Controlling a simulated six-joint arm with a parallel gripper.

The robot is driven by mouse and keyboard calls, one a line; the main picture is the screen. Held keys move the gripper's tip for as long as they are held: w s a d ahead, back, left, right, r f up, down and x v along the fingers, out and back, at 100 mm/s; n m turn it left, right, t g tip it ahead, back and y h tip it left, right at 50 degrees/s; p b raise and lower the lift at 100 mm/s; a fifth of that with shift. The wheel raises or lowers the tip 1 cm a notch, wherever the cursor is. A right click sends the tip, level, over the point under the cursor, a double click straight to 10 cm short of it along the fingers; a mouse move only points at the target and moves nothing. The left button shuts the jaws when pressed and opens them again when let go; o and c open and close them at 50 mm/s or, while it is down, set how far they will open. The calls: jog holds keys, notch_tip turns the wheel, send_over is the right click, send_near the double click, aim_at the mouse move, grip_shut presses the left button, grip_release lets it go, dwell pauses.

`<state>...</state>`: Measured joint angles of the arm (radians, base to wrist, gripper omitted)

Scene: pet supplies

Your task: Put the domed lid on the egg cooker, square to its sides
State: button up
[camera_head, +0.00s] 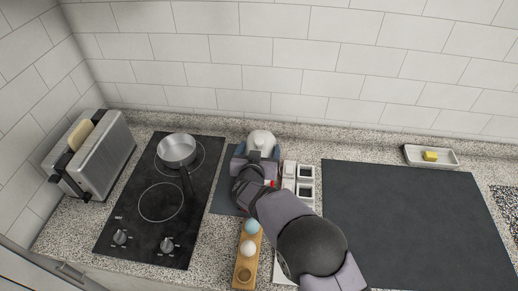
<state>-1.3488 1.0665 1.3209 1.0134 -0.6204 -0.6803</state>
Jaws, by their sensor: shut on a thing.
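A whitish domed lid (261,141) shows at the far end of my arm, near the back of the counter. My gripper (262,154) is at the near side of the lid and is shut on it. The arm and gripper cover most of what lies beneath. The egg cooker cannot be made out clearly; whether the lid touches it or is square to it cannot be told. A blue-grey mat (225,201) shows beside the arm.
A wooden egg holder (243,273) with two eggs stands in front. Small white containers (305,172) stand right of the gripper. A hob (140,232) with a saucepan (177,149) and a toaster (98,155) are left. A dark board (415,225) lies clear at right; a butter dish (409,153) is behind it.

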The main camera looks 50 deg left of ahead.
jog(key=shift+f, duration=0.1)
dwell(0.6)
jog(key=o, duration=1.2)
jog(key=shift+d, duration=0.1)
jog(key=shift+b+v, duration=1.35)
jog(key=shift+v, duration=2.25)
